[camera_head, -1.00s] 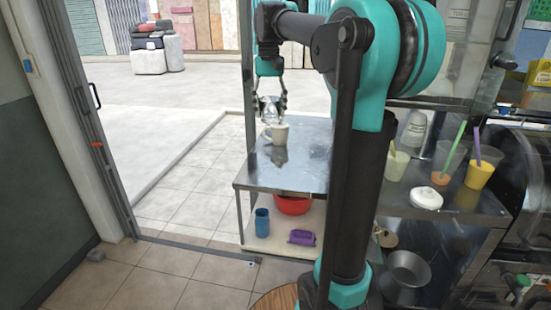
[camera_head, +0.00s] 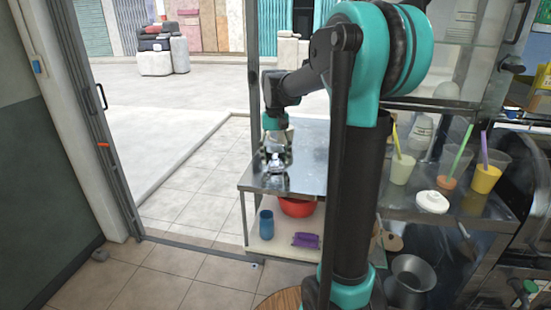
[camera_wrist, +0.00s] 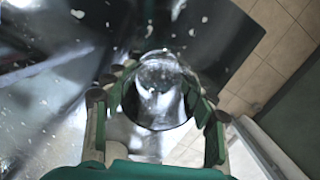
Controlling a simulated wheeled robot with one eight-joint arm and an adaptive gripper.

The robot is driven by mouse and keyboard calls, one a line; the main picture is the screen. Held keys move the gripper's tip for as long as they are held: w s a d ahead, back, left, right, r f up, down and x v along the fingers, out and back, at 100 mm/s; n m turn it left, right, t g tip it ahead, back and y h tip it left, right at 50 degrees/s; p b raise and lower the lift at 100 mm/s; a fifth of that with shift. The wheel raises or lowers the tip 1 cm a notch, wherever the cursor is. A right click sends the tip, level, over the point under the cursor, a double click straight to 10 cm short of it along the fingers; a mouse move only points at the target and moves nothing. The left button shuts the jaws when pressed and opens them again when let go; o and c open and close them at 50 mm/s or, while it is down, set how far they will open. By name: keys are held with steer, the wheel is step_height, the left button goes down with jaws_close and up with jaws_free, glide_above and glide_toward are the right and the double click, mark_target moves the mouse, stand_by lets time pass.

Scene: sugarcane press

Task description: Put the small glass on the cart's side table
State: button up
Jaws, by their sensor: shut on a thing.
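The small clear glass (camera_wrist: 160,98) is between the fingers of my gripper (camera_head: 275,168), which is shut on it. In the head view the glass shows only as a bright, see-through shape at the fingertips. The cart's side table (camera_head: 312,165) is a shiny metal top, and my gripper is over its left front part. I cannot tell whether the glass touches the top or hangs just above it. In the wrist view the reflective metal lies behind the glass, with the table edge and floor tiles at the right.
Below the top, a shelf (camera_head: 280,245) holds a blue cup (camera_head: 266,224), a red bowl (camera_head: 297,207) and a purple item (camera_head: 306,240). To the right, a metal counter holds drinks with straws (camera_head: 486,175) and a white lid (camera_head: 432,201). My arm blocks the table's right side.

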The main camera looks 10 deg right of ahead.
steer(key=shift+f, duration=0.25)
steer(key=o, duration=1.2)
steer(key=r, duration=0.4)
steer(key=w+r, duration=0.1)
steer(key=r, duration=0.7)
steer(key=shift+w, duration=0.25)
